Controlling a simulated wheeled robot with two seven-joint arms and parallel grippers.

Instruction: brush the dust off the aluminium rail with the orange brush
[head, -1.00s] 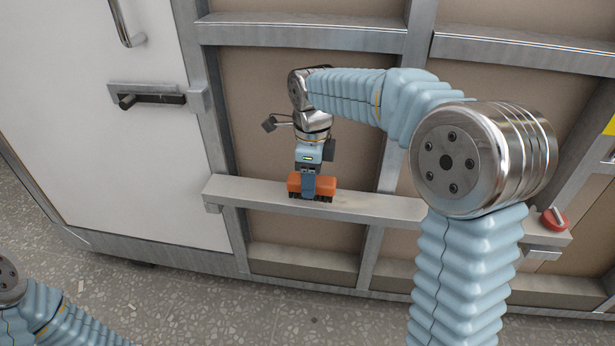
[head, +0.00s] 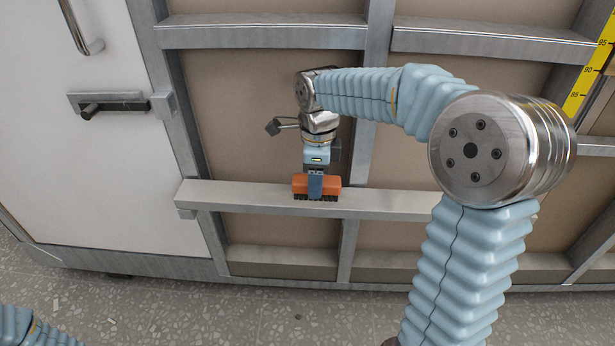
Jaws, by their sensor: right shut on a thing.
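The aluminium rail (head: 250,197) runs across the lower part of the framed wall panel. My right gripper (head: 316,180) is shut on the orange brush (head: 330,187), with the brush head at the rail and its dark bristles pointing down onto the rail's top. I cannot tell whether the bristles press on it. My own right arm covers the rail's right end. No dust can be made out clearly on the bare rail. My left gripper is out of view; only part of my left arm shows at the lower left corner.
A white door (head: 75,150) with a latch (head: 115,105) and a handle (head: 82,28) stands at the left. A yellow measuring strip (head: 590,70) is at the upper right. The speckled floor (head: 190,315) below is clear apart from small bits.

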